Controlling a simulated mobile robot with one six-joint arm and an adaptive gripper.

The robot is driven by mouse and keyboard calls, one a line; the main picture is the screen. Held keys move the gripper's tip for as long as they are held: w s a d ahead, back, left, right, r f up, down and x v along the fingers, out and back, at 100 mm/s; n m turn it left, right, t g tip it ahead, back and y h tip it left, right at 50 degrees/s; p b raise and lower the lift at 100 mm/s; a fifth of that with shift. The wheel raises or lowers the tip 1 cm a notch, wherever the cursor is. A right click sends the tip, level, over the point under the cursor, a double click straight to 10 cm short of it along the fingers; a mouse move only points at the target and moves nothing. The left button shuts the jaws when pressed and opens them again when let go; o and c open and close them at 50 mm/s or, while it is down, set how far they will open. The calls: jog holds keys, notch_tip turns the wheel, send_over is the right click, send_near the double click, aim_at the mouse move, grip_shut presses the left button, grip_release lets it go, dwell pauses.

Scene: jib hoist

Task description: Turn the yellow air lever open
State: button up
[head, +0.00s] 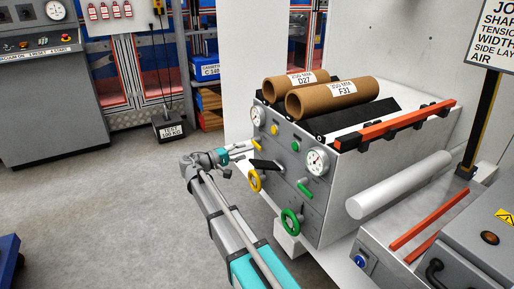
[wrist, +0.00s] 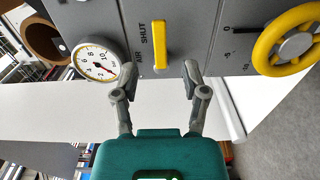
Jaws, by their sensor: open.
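The yellow air lever (wrist: 159,43) is a short bar on the grey machine panel in the wrist view, beside the printed words AIR and SHUT. It points along the picture's vertical, its near end towards my gripper. My gripper (wrist: 160,74) is open and empty, one finger to each side of the lever's line. The fingertips look just short of the lever, with no contact visible. In the head view my gripper (head: 254,143) is at the panel's left side, near a small yellow part (head: 270,143) that seems to be the lever.
A pressure gauge (wrist: 95,58) is left of the lever, close to the left finger. A yellow handwheel (wrist: 284,40) is to the right. The panel also carries a green handwheel (head: 291,221) and another gauge (head: 316,162). Cardboard rolls (head: 335,97) lie on top.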

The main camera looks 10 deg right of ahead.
aim_at(257, 147)
jog(key=shift+x, duration=3.55)
grip_shut()
